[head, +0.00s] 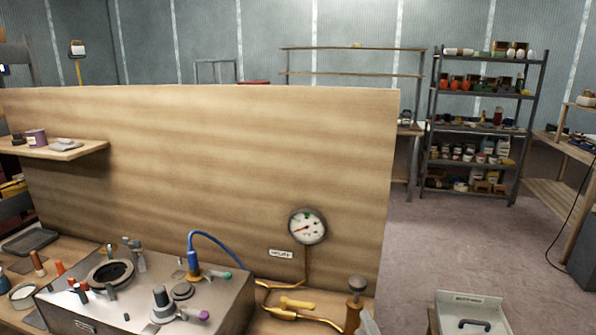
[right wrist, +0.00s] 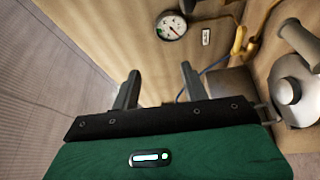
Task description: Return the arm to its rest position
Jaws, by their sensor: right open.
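My right gripper (right wrist: 159,84) shows in the right wrist view. Its two dark fingers are spread apart with nothing between them, in front of the wooden panel. A green housing with a small lit display is behind the fingers. In the head view only a pale grey shape at the bottom edge may be part of my right arm; I cannot tell. My left gripper is in neither view.
A wooden panel (head: 200,160) carries a round gauge (head: 307,226), also in the right wrist view (right wrist: 171,26). Below are a yellow-handled valve (head: 297,303) and a metal console (head: 150,300). A white case (head: 470,312) is bottom right. Floor (head: 440,235) right of the panel is clear.

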